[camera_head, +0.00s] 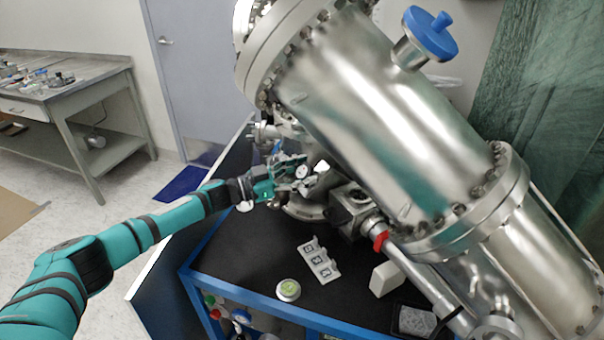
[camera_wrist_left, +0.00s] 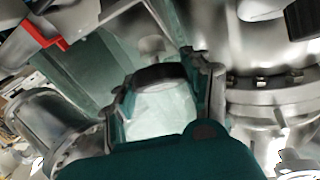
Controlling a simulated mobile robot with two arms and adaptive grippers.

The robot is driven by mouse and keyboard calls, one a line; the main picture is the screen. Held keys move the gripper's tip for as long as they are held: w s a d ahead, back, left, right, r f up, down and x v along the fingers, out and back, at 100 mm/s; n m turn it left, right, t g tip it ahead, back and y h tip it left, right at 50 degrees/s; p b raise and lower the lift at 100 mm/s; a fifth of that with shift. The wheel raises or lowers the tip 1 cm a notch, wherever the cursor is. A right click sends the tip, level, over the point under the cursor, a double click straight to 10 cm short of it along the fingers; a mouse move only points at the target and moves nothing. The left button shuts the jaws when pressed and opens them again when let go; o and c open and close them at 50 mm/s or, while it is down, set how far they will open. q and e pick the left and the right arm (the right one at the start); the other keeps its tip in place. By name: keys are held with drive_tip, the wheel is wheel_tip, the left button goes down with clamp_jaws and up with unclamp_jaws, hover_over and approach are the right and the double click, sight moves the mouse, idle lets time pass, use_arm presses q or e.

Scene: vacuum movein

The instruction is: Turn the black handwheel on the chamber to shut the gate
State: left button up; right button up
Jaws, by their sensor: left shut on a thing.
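The large steel chamber (camera_head: 365,105) lies slanted across the right half of the head view, above the black bench. My left arm reaches in from the left, and its gripper (camera_head: 303,174) is beside the fittings under the chamber. In the left wrist view, a dark curved rim, which looks like the black handwheel (camera_wrist_left: 160,76), lies between the two fingers of the gripper (camera_wrist_left: 165,88). The gripper is shut on it. In the head view I cannot make out the handwheel among the fingers and fittings. The gate is not visible. My right gripper is not in view.
The bench top (camera_head: 240,262) holds a pale plate with printed markers (camera_head: 320,260), a round green-topped item (camera_head: 288,289) and a white block (camera_head: 384,279). A pipe with a red band (camera_head: 381,241) runs below the chamber. A side table (camera_head: 75,75) stands far left, with open floor between.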

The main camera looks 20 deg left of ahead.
use_arm(q)
drive_tip(key=o, duration=1.2)
drive_tip(key=v, duration=1.2)
drive_tip(key=shift+f, duration=0.1)
